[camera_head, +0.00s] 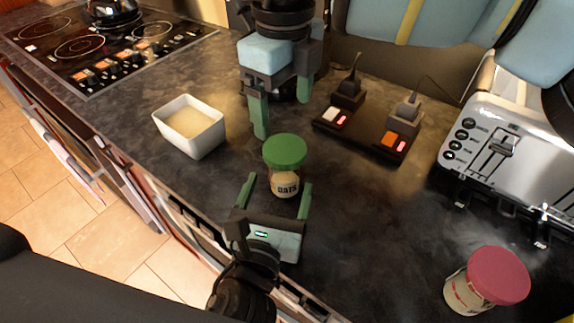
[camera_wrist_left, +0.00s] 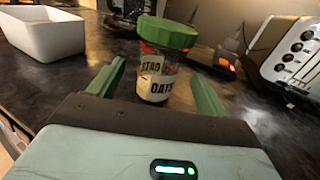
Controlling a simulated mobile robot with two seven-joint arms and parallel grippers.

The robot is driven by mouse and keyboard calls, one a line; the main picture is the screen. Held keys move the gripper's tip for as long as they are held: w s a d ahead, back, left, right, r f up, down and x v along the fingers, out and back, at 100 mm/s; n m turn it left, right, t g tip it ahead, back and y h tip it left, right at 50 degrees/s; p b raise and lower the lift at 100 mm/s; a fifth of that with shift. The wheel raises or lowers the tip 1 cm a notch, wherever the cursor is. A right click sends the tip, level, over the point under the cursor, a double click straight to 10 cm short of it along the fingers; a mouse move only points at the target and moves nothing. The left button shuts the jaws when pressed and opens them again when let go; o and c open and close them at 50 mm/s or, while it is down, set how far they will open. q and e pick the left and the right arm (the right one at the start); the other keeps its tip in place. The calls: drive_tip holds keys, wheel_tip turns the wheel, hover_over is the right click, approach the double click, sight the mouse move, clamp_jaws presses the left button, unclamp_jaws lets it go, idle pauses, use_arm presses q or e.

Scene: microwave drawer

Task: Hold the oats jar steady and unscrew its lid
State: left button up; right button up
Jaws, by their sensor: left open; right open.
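The oats jar (camera_head: 285,184) stands upright on the dark counter, with its green lid (camera_head: 285,151) on top. In the left wrist view the jar (camera_wrist_left: 156,84) stands just ahead, between and beyond the finger lines, with its green lid (camera_wrist_left: 167,33) on it. My left gripper (camera_head: 278,186) is open, its green fingers pointing at the jar from the near side; whether they touch the jar I cannot tell. My right gripper (camera_head: 283,118) is open above and behind the jar, fingers pointing down, apart from the lid. Neither gripper holds anything.
A white bowl (camera_head: 205,139) of pale grain stands left of the jar. A power strip (camera_head: 362,134) with plugs lies behind right. A chrome toaster (camera_head: 515,150) is at the right, and a red-lidded jar (camera_head: 487,279) at the front right. A stove (camera_head: 100,45) is back left.

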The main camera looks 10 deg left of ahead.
use_arm(q)
drive_tip(key=shift+w, duration=0.15)
use_arm(e)
drive_tip(key=shift+s, duration=0.1)
use_arm(q)
drive_tip(key=shift+w, duration=3.75)
clamp_jaws()
use_arm(e)
drive_tip(key=m, duration=0.5)
drive_tip(key=shift+m, duration=0.3)
drive_tip(key=m, duration=1.7)
